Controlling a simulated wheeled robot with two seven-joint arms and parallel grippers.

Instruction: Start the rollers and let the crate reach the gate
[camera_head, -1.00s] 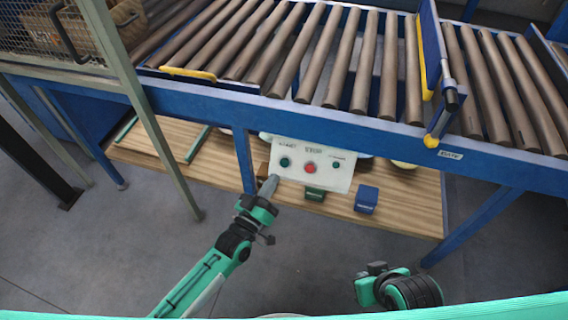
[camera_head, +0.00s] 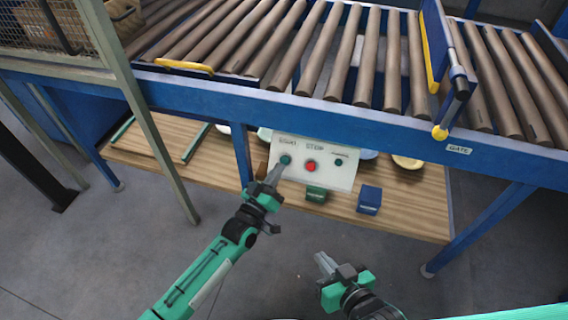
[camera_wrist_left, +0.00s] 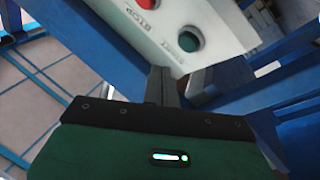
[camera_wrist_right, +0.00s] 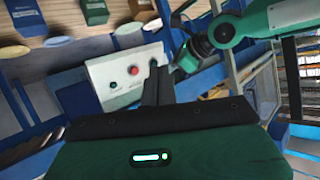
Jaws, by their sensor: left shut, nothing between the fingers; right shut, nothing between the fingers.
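The crate (camera_head: 98,33) is brown and sits at the upper left of the head view, partly hidden behind wire mesh and a post. The rollers (camera_head: 345,60) run right from it to the blue and yellow gate (camera_head: 436,50). A white control panel (camera_head: 318,172) hangs below the rail. It has a green start button (camera_head: 286,160), a red stop button (camera_head: 310,166) and a small green button. My left gripper (camera_head: 279,172) is shut and empty, its tips at the start button; contact cannot be told. The button also shows in the left wrist view (camera_wrist_left: 187,42). My right gripper (camera_head: 322,260) is shut and empty, low before the panel.
The blue front rail (camera_head: 200,103) and a blue leg (camera_head: 242,155) stand close to my left gripper. A wooden shelf (camera_head: 410,215) below holds a green box (camera_head: 316,194), a blue box (camera_head: 369,200) and several dishes. The floor in front is clear.

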